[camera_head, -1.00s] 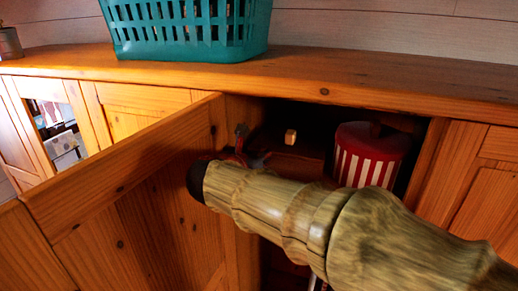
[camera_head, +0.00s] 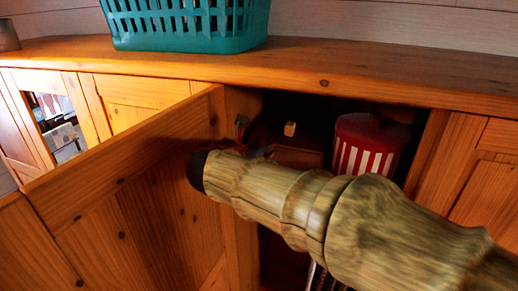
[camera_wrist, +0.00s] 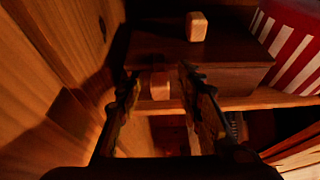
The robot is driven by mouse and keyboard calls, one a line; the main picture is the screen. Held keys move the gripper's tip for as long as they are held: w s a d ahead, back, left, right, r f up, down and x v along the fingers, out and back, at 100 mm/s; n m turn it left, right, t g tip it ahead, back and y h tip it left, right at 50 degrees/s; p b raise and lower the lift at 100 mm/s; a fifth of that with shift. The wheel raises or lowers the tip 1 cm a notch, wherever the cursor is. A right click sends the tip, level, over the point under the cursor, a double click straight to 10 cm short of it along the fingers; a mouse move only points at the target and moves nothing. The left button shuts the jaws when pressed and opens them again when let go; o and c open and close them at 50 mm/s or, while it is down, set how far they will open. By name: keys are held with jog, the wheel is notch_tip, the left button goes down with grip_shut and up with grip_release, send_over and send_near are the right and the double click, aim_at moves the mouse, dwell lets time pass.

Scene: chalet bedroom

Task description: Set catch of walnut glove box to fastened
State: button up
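The walnut glove box (camera_wrist: 225,82) is a dark brown box on a shelf inside the open cupboard. In the head view its top (camera_head: 298,157) shows behind my arm. A pale wooden block (camera_wrist: 197,26) stands on its lid, and this block also shows in the head view (camera_head: 290,129). A second small wooden block (camera_wrist: 160,86), apparently the catch, is on the box's front. My gripper (camera_wrist: 158,82) is open, with one finger on each side of this front block and gaps visible. In the head view my arm mostly hides the gripper. The catch's setting cannot be told.
A red-and-white striped canister (camera_head: 366,150) stands right of the box. The open cupboard door (camera_head: 130,190) is close on the left. A wooden counter (camera_head: 400,78) is overhead, with a teal basket (camera_head: 185,35) on it.

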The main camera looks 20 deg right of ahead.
jog(key=v, duration=1.2)
jog(key=s+f+m+g+y+b, duration=0.25)
jog(key=s+f+m, duration=0.3)
jog(key=f, duration=0.35)
jog(key=s+f+m+g+y+b, duration=0.15)
jog(key=s+f+m+b, duration=0.25)
jog(key=f+m, duration=0.4)
jog(key=s+f+m+g+y+b, duration=0.25)
jog(key=s+f+m, duration=0.2)
jog(key=f, duration=0.65)
jog(key=s+d+f+m+b, duration=0.2)
jog(key=f+m+b, duration=0.1)
jog(key=f+b, duration=0.4)
jog(key=s+d+f+m+t+y+b, duration=0.1)
jog(key=s+d+f+m+b, duration=0.1)
jog(key=f+b, duration=0.5)
jog(key=s+d+f+m+b, duration=0.2)
jog(key=s+f+m+b, duration=0.2)
jog(key=f+b, duration=0.3)
jog(key=shift+f+m+y+b, duration=0.35)
jog(key=shift+f+m, duration=0.2)
jog(key=shift+m, duration=0.25)
